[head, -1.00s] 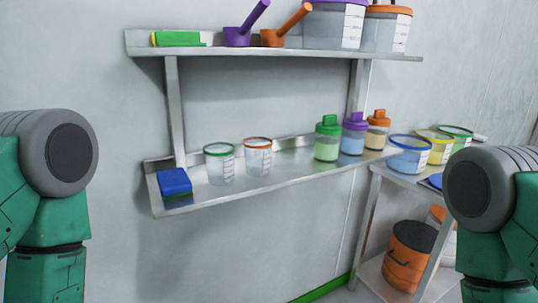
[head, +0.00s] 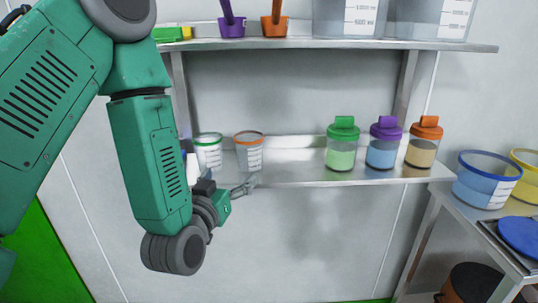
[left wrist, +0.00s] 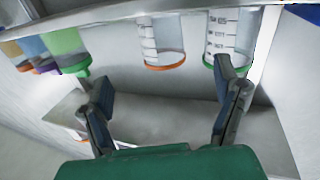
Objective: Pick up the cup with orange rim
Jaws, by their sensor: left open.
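The clear cup with the orange rim (head: 249,155) stands upright on the lower shelf, right of a clear cup with a green rim (head: 208,155). My left gripper (head: 246,185) is just below and in front of the orange-rimmed cup, at the shelf's front edge, with nothing in its fingers. In the left wrist view the scene is upside down. There the open fingers (left wrist: 160,72) are spread wide, with the orange-rimmed cup (left wrist: 163,42) beyond and between them. The green-rimmed cup (left wrist: 232,35) is behind the right finger. My right gripper is not in view.
The lower shelf (head: 300,176) also holds lidded green (head: 341,146), purple (head: 382,145) and orange (head: 424,144) shakers at the right. The upper shelf (head: 300,43) carries scoops and large containers. A side table with a blue-rimmed tub (head: 485,182) stands at the right.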

